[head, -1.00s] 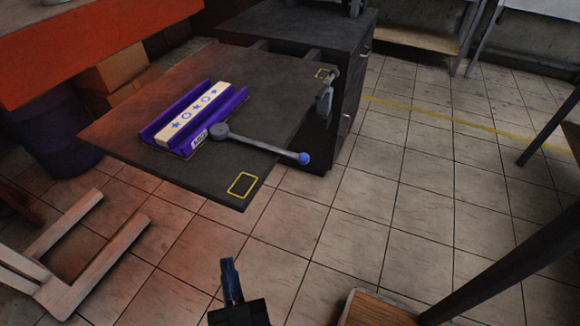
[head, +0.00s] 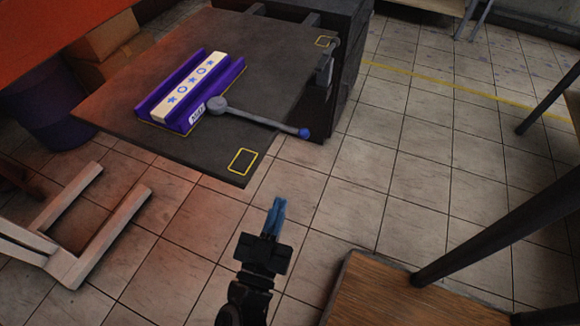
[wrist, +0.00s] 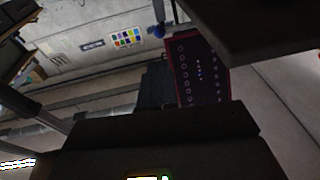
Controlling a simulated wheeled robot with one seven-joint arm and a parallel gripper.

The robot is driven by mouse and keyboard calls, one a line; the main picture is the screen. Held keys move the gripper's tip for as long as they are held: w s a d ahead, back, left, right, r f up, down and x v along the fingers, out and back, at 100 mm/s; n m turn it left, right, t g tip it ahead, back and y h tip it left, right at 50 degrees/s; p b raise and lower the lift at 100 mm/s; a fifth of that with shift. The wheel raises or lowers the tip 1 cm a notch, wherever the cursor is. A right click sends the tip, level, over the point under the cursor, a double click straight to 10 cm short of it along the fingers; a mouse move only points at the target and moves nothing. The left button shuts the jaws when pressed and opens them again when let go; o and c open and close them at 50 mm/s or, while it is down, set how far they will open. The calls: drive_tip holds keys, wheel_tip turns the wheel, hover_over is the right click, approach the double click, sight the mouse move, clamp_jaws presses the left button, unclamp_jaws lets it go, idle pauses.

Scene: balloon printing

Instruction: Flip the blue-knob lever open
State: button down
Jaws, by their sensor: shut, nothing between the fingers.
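The lever (head: 254,117) is a grey bar with a round hub at its left end and a blue knob (head: 304,133) at its right end. It lies across the dark tabletop (head: 270,75), and the knob sticks out past the table's right edge. A purple tray (head: 191,117) with a white starred bar (head: 190,87) sits left of the hub. My gripper (head: 277,203) is in front of the table, below and left of the knob in the head view, apart from the lever. Its blue fingers are shut and empty.
A yellow-outlined rectangle (head: 243,161) marks the table's near corner. A wooden-topped table (head: 440,303) stands at lower right, and a pale wooden frame (head: 75,240) at lower left. Tiled floor (head: 400,170) lies open to the right.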

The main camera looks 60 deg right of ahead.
drive_tip(key=p+x, duration=0.3)
drive_tip(key=x, duration=1)
drive_tip(key=shift+d, duration=0.35)
drive_tip(key=shift+d+r, duration=0.1)
drive_tip(key=w+d+n+t+y, duration=0.1)
drive_tip(key=d+n+t+y, duration=0.1)
drive_tip(key=d, duration=0.5)
drive_tip(key=w+d+n+t+y, duration=0.2)
drive_tip(key=d+n+t, duration=0.2)
drive_tip(key=d+t, duration=0.3)
drive_tip(key=shift+w+d+t, duration=0.3)
drive_tip(key=shift+d, duration=0.45)
drive_tip(key=shift+s+b, duration=0.1)
drive_tip(key=shift+b, duration=0.2)
